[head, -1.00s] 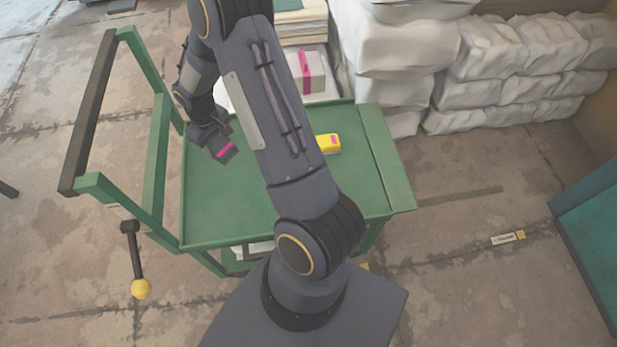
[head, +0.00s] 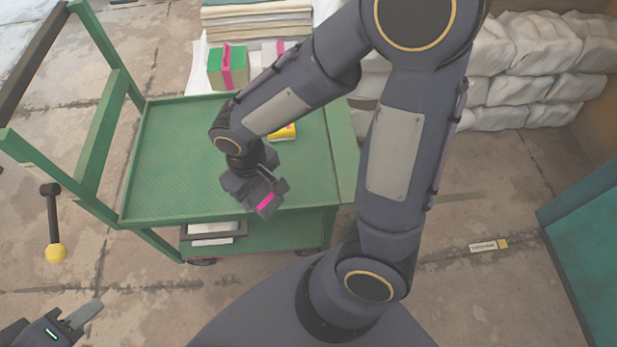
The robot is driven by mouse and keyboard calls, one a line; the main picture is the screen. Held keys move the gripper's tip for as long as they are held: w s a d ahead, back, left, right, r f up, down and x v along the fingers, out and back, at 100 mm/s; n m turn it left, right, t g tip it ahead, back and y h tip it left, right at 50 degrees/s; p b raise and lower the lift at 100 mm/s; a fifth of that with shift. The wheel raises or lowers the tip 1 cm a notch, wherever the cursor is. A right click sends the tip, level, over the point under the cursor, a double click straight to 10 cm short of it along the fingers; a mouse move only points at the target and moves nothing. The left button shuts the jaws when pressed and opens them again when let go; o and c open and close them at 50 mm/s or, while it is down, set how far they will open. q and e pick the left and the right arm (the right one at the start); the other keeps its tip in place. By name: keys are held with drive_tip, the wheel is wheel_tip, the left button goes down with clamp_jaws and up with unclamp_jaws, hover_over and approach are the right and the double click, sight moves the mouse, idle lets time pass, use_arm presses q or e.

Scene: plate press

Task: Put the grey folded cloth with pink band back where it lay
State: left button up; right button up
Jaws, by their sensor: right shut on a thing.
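The grey folded cloth with pink band (head: 266,203) is a small dark grey piece with a bright pink stripe. My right gripper (head: 258,196) is shut on it and holds it over the front part of the green cart top (head: 165,165). The fingers are hard to tell from the cloth, and I cannot tell how high it is. My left gripper (head: 84,313) is at the bottom left corner, away from the cart. Its opening is unclear.
A yellow item (head: 284,131) lies on the cart, partly behind my arm. Behind the cart are a green pink-banded block (head: 228,67), a half-hidden pink-banded package (head: 281,47) and a stack of folded sheets (head: 255,18). White sacks (head: 525,45) stand at right. The cart's left half is clear.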

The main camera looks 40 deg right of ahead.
drive_tip(key=w+d+f+b, duration=0.2)
drive_tip(key=w+d+f, duration=0.25)
drive_tip(key=d, duration=0.35)
hover_over(284, 170)
drive_tip(key=s+a, duration=0.2)
drive_tip(key=f, duration=0.2)
drive_tip(key=f+b, duration=0.1)
drive_tip(key=f, duration=0.1)
drive_tip(key=shift+s+d+f, duration=0.1)
drive_tip(key=shift+d+f, duration=0.1)
drive_tip(key=shift+f, duration=0.1)
drive_tip(key=shift+d+f, duration=0.15)
drive_tip(key=shift+f, duration=0.15)
drive_tip(key=shift+w+d+f+b, duration=0.1)
drive_tip(key=shift+f+b, duration=0.15)
drive_tip(key=shift+f, duration=0.55)
drive_tip(key=shift+w+d+f+b, duration=0.1)
drive_tip(key=shift+f+b, duration=0.15)
drive_tip(key=shift+f, duration=0.55)
drive_tip(key=shift+f, duration=0.2)
drive_tip(key=o, duration=0.9)
drive_tip(key=shift+a, duration=0.1)
drive_tip(key=shift+r, duration=0.1)
